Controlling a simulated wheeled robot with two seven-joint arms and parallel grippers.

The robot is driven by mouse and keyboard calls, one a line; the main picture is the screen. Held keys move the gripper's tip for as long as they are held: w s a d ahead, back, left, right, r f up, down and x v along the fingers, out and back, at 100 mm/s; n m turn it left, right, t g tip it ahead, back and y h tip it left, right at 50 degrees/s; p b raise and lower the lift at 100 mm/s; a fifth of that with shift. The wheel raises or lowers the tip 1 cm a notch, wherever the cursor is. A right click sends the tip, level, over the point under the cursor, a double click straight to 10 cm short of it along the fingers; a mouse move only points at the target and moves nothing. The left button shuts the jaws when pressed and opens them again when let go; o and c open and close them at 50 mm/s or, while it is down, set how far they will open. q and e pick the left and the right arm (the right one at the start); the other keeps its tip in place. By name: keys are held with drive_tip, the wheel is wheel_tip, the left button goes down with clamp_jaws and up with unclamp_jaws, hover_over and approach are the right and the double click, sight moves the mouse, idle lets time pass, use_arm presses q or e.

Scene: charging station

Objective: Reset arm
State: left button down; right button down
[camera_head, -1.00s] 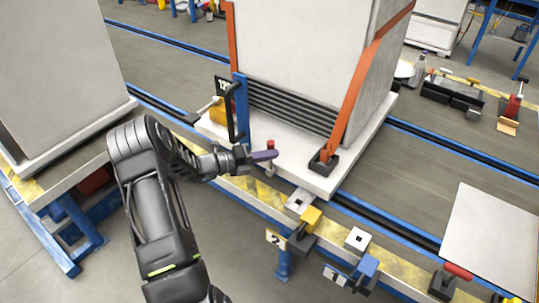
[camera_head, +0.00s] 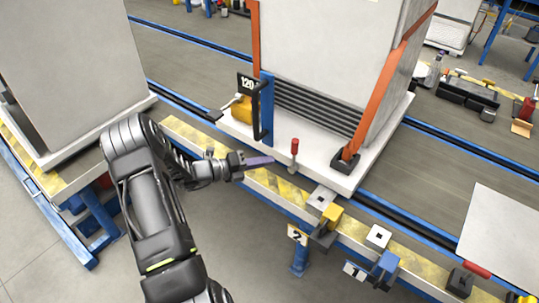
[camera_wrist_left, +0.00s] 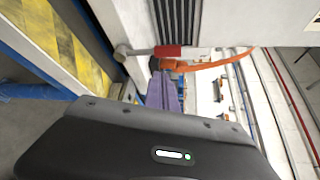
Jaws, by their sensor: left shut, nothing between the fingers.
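My left arm reaches in from the lower left in the head view. Its gripper (camera_head: 262,161) is shut and empty, its purple fingers together above the yellow-striped rail. The fingers also show in the left wrist view (camera_wrist_left: 163,92). A red-handled lever (camera_head: 294,147) stands upright on the edge of the white platform, just right of the fingertips and apart from them. Its red handle and pale stem also show in the left wrist view (camera_wrist_left: 167,51). My right gripper is not in view.
A tall grey cabinet with orange straps (camera_head: 310,60) stands on the white platform (camera_head: 350,183). A yellow clamp (camera_head: 331,214) and a blue clamp (camera_head: 387,262) sit along the rail to the right. Another large grey block (camera_head: 75,65) is at the left. Open floor lies in front.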

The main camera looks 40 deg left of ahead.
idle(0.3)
use_arm(q)
drive_tip(key=s+d+f+m+g+y, duration=0.1)
drive_tip(key=s+d+f+m+g, duration=0.4)
drive_tip(key=s+f+m, duration=0.35)
drive_tip(key=s+d+f+m+g+y, duration=0.1)
drive_tip(key=s+d+f+m+g, duration=0.45)
drive_tip(key=f+m, duration=0.45)
drive_tip(key=s+d+r+m+p, duration=0.1)
drive_tip(key=s+d+m, duration=0.3)
drive_tip(key=d+m, duration=0.4)
drive_tip(key=s+d+r+m+g+y+p, duration=0.1)
drive_tip(key=s+d+m, duration=0.3)
drive_tip(key=d+m, duration=0.4)
drive_tip(key=s+d+r+m+g+p, duration=0.1)
drive_tip(key=s+d+m+p, duration=0.1)
drive_tip(key=d+m, duration=0.6)
drive_tip(key=shift+s+d+r+y, duration=0.4)
drive_tip(key=shift+s+d, duration=0.5)
drive_tip(key=shift+d, duration=0.15)
